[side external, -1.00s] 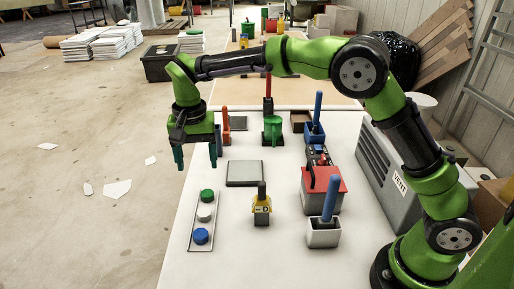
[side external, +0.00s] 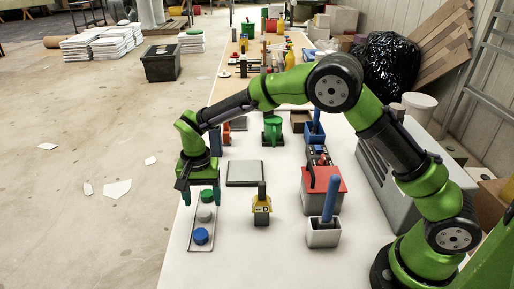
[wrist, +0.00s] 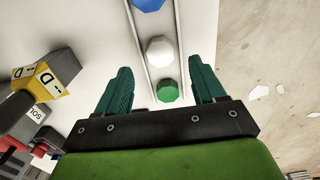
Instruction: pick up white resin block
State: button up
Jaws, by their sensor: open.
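The white resin block (side external: 205,215) sits in a narrow tray (side external: 191,243) on the white table, between a green block (side external: 207,195) and a blue block (side external: 201,236). In the wrist view the white block (wrist: 160,50) lies ahead of my fingertips, with the green block (wrist: 167,91) between the fingers and the blue block (wrist: 148,4) at the top edge. My gripper (side external: 201,201) is open and empty, pointing down over the green end of the tray. Its fingers (wrist: 163,76) appear on both sides of the green block.
A yellow-collared tool (side external: 262,205) stands right of the tray. A grey flat plate (side external: 244,173) lies behind it. A red-topped box (side external: 322,181) and a white cup with a blue handle (side external: 324,232) stand further right. The table's left edge is close to the tray.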

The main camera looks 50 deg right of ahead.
aim_at(204, 211)
jog(key=shift+a+f, duration=0.1)
jog(key=shift+f, duration=1.85)
jog(key=c, duration=1.1)
